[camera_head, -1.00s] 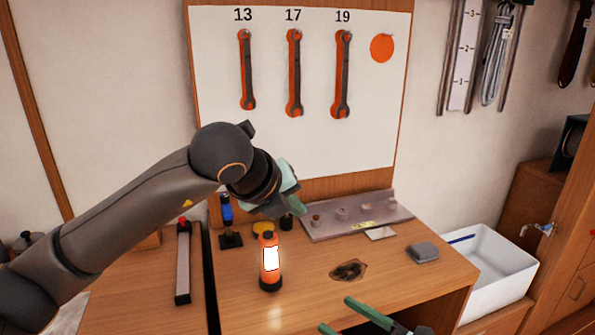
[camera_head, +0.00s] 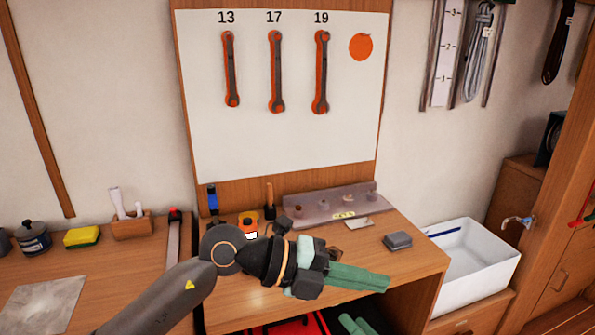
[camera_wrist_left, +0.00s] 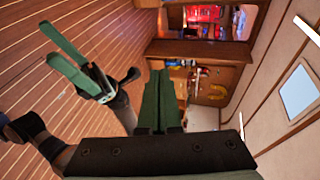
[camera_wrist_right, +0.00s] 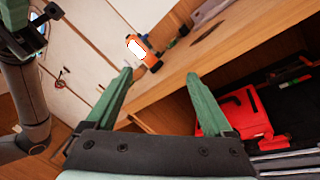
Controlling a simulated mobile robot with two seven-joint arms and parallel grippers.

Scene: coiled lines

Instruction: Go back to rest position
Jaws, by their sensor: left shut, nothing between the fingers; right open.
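My left gripper (camera_head: 386,283) reaches across the front of the workbench in the head view. Its green fingers lie together, empty, pointing right; they also show pressed together in the left wrist view (camera_wrist_left: 158,73). My right gripper (camera_head: 352,322) shows only as green fingertips at the bottom edge of the head view, below the left one. In the right wrist view its fingers (camera_wrist_right: 158,76) stand apart with nothing between them.
The orange bottle (camera_head: 249,225) stands on the bench behind my left wrist. A grey block (camera_head: 398,240) lies on the bench's right. A white sink (camera_head: 480,262) is farther right. Below the benchtop, a red case (camera_wrist_right: 240,115) sits in the open compartment. Wrenches (camera_head: 276,72) hang on the board.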

